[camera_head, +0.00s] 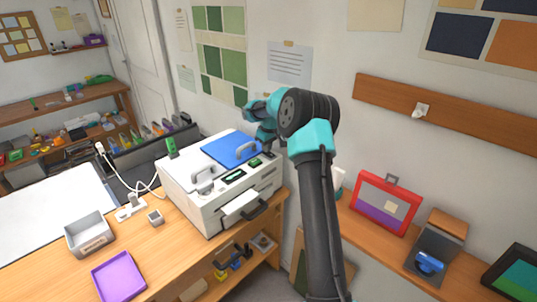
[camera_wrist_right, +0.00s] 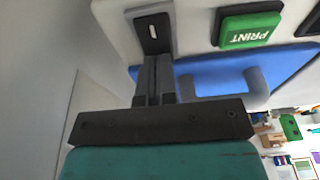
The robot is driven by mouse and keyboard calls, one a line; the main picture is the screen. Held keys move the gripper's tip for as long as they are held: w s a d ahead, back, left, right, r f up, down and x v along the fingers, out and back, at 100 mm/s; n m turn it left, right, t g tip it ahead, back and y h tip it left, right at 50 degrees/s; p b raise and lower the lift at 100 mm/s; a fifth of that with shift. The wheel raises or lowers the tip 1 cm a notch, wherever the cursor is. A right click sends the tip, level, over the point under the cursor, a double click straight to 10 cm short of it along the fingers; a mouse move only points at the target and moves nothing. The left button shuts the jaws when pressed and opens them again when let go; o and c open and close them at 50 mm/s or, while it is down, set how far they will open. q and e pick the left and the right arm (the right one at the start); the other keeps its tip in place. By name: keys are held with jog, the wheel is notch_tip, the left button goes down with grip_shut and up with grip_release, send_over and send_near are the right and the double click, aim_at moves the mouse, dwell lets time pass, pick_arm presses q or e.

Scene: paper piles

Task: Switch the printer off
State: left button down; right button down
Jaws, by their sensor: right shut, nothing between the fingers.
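The white printer (camera_head: 205,212) stands on the wooden desk, with a blue panel (camera_head: 226,146) and grey handles on top. My right arm reaches over to its right back side. My right gripper (camera_head: 268,153) is shut and empty. In the right wrist view, its closed fingertips (camera_wrist_right: 157,60) are at the lower edge of a black switch (camera_wrist_right: 152,32) with a white line mark, set in a grey frame. I cannot tell whether they touch it. A green PRINT button (camera_wrist_right: 248,28) is beside the switch. My left gripper is not in view.
A grey tray (camera_head: 90,248), a purple tray (camera_head: 118,278) and a white power strip (camera_head: 130,209) are left of the printer. A red framed case (camera_head: 361,187) stands on the right bench. The wall is close behind the printer.

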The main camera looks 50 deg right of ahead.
jog(key=shift+f, duration=0.35)
dwell(0.3)
jog(key=shift+r, duration=3.55)
